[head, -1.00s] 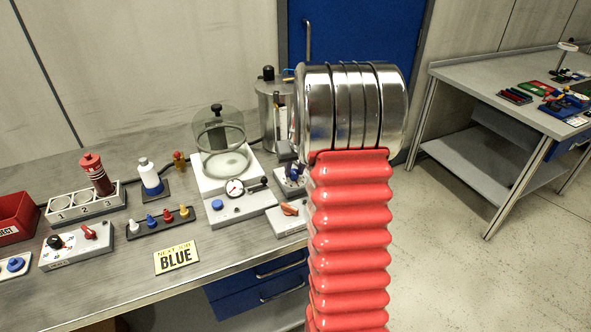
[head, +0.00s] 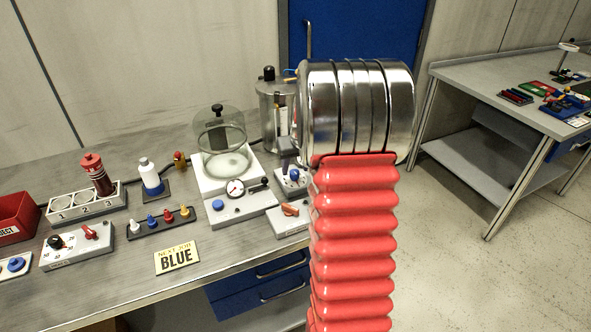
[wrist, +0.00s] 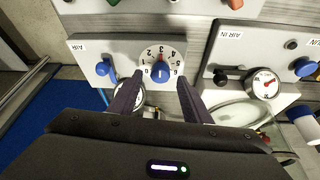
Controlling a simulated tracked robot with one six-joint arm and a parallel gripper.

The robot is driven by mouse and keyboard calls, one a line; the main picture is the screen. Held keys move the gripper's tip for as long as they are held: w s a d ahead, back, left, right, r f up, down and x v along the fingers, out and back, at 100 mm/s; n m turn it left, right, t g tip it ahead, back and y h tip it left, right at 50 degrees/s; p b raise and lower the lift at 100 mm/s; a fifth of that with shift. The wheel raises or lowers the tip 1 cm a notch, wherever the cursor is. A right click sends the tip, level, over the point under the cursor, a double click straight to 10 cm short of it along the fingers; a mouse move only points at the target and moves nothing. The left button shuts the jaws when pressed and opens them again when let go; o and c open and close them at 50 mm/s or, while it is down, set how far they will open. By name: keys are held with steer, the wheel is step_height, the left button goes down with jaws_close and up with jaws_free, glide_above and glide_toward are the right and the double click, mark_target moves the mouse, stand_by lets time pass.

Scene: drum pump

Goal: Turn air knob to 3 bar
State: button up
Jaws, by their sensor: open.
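In the wrist view the air knob (wrist: 161,75) is a blue knob at the centre of a white dial (wrist: 166,54) numbered 0 to 6. It sits on a light box labelled AIR (wrist: 85,52). The knob's pointer looks near the 3 at the dial's top, but it is too small to read surely. My gripper (wrist: 160,82) is open, with its two dark fingers on either side of the knob. I cannot tell whether they touch it. In the head view the air box (head: 287,187) shows beside my red arm sleeve, which hides part of it.
Another blue knob (wrist: 103,68) is left of the dial. A round gauge (wrist: 130,98) is partly hidden by the left finger. A second panel with a gauge (wrist: 264,84) is at right. In the head view a glass bell jar (head: 220,140) stands close to the air box.

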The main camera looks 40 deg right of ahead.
steer(key=v, duration=1.1)
steer(key=shift+s+r, duration=0.2)
steer(key=shift+r, duration=0.05)
steer(key=s+a+r+n, duration=0.1)
steer(key=s+a, duration=0.5)
steer(key=a, duration=0.5)
steer(key=s+a+n+t+y, duration=0.1)
steer(key=s+a+n, duration=0.1)
steer(key=s+a, duration=0.5)
steer(key=s+a+r+n, duration=0.1)
steer(key=s+a, duration=0.5)
steer(key=a, duration=1)
steer(key=shift+s+a+r+n+t+y, duration=0.2)
steer(key=shift+a+r+n+t+y, duration=0.1)
steer(key=shift+r+n+y, duration=0.1)
